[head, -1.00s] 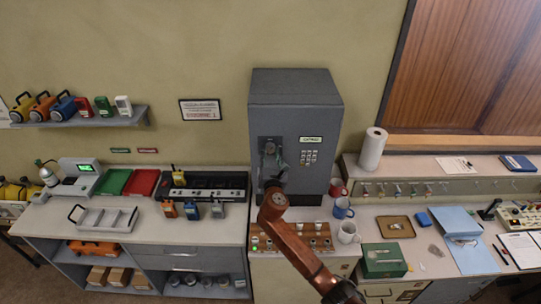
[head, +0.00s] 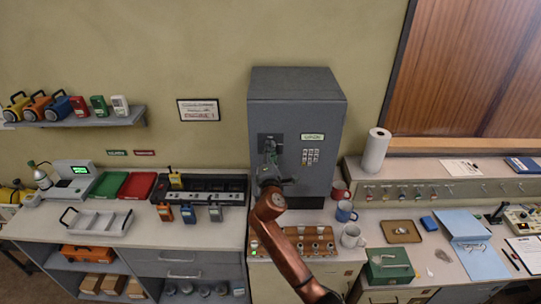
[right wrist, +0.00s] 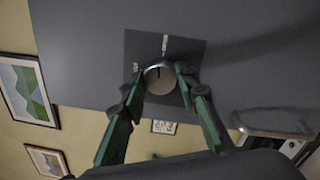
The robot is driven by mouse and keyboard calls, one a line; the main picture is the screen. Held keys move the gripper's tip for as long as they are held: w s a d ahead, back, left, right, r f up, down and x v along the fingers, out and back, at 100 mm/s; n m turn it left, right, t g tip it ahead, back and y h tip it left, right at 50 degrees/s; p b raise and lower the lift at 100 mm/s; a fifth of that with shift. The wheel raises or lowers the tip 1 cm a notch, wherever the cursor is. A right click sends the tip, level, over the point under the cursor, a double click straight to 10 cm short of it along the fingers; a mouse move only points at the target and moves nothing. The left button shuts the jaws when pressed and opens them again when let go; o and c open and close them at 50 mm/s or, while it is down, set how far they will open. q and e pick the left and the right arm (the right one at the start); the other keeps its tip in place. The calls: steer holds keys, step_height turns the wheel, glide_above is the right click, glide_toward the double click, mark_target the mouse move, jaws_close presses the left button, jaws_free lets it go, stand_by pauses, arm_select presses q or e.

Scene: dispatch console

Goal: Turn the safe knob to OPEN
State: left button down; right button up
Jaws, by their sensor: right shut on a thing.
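The grey safe (head: 322,175) stands against the wall, with a dark plate on the left of its front. In the right wrist view, the round silver knob (right wrist: 158,82) sits on that dark plate (right wrist: 190,50) of the safe front. A dark mark on the knob points up in that view, near one of two small white labels that I cannot read surely. My right gripper (head: 268,152) is at the plate and hides the knob in the head view. Its green fingers (right wrist: 159,82) are shut on the knob from both sides. My left gripper is out of view.
A keypad (head: 310,156) is right of the plate. Below the safe is a wooden rack (head: 312,248) of stamps or knobs. A charger rack (head: 205,188) with radios is at left.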

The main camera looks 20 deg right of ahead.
steer(key=shift+f+m+b, duration=0.1)
steer(key=shift+m+b, duration=0.5)
steer(key=shift+m, duration=0.5)
steer(key=o, duration=1.1)
steer(key=shift+o, duration=0.2)
steer(key=v, duration=1.2)
steer(key=shift+a, duration=0.2)
steer(key=shift+w, duration=0.1)
